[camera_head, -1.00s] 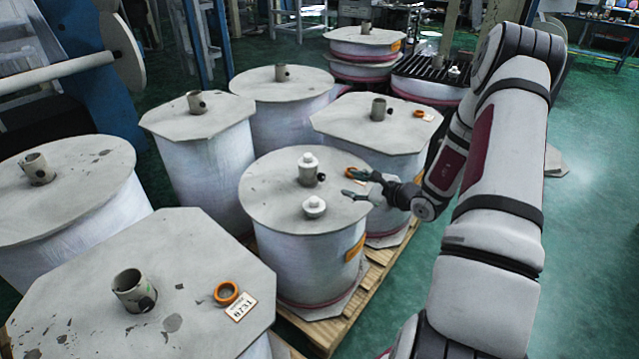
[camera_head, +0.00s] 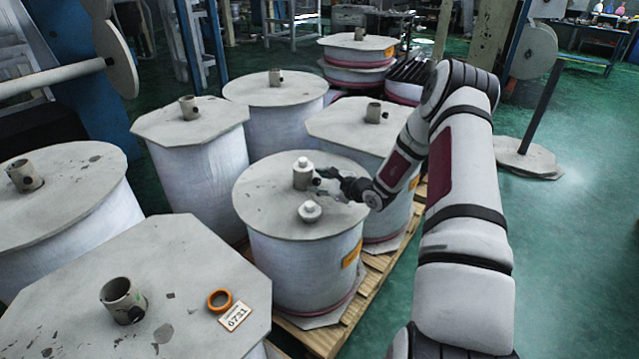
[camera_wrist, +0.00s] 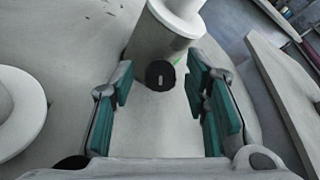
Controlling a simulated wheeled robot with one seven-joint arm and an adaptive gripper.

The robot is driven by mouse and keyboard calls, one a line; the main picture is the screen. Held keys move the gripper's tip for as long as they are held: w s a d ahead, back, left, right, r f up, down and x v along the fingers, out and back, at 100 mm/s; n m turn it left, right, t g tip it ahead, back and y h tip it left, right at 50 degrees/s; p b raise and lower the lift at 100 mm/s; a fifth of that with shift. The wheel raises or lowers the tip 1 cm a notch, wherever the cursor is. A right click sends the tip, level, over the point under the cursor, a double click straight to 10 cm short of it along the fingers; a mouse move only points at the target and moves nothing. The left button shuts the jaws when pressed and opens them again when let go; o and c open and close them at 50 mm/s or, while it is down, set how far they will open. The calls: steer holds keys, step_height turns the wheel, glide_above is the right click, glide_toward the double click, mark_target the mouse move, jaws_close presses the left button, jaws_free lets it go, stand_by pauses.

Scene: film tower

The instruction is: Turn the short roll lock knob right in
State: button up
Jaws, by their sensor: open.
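The short roll (camera_head: 262,225) stands on a pallet, wrapped in white with a grey round top board. A grey core stub with a white plug (camera_head: 303,163) in it rises from the board. The black lock knob (camera_wrist: 160,74) sticks out of the stub's side; its face bears a short pale mark. In the head view my gripper (camera_head: 326,185) is at the right of the stub, low over the board. In the wrist view my open gripper (camera_wrist: 160,90) has its teal-padded fingers on either side of the knob, with gaps to both.
A second white plug (camera_head: 310,211) sits on the same board, close in front of the stub. Taller rolls stand around, including a near one (camera_head: 190,285) with an orange ring (camera_head: 219,299) and a number tag (camera_head: 235,316). Green floor (camera_head: 560,250) is free at the right.

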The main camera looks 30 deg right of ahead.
jaws_close()
